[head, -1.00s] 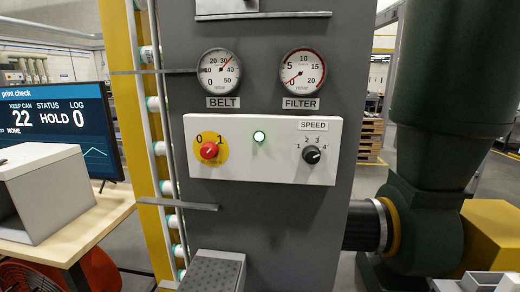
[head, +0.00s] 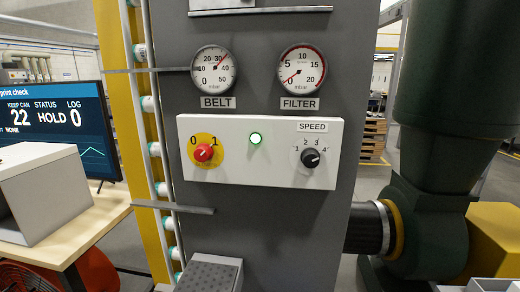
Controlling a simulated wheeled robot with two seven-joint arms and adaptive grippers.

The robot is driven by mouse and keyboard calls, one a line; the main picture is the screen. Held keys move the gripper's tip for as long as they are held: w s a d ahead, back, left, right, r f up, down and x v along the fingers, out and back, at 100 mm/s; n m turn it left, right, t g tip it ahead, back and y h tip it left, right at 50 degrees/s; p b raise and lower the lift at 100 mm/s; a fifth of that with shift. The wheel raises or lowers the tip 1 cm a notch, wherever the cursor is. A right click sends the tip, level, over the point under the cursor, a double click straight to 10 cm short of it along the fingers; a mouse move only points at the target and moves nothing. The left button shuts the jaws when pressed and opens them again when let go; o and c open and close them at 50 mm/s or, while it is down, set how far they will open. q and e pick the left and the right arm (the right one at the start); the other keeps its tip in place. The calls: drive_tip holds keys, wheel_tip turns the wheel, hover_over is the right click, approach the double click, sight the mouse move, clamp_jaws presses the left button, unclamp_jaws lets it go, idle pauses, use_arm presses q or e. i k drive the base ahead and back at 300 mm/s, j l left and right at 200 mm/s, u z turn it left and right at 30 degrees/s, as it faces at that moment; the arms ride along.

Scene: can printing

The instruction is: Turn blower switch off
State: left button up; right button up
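The blower's red rotary switch (head: 203,153) sits on a yellow disc marked 0 and 1, at the left of a white control panel (head: 235,171). Its pointer looks turned up and to the right, toward the 1. A green lamp (head: 256,139) beside it is lit. A black SPEED knob (head: 311,158) with marks 1 to 4 is at the panel's right. Neither of my grippers shows in the head view.
Above the panel are the BELT gauge (head: 213,68) and the FILTER gauge (head: 302,70). A thin metal bracket (head: 173,207) juts out left below the panel. A screen (head: 62,120) and grey box (head: 40,195) stand left. A dark green blower (head: 440,215) stands right.

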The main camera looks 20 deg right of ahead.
sight(204, 152)
drive_tip(key=i+l, duration=0.2)
drive_tip(key=l, duration=0.15)
drive_tip(key=i+l, duration=0.15)
drive_tip(key=l, duration=0.2)
drive_tip(key=i+l, duration=0.2)
drive_tip(key=l, duration=0.15)
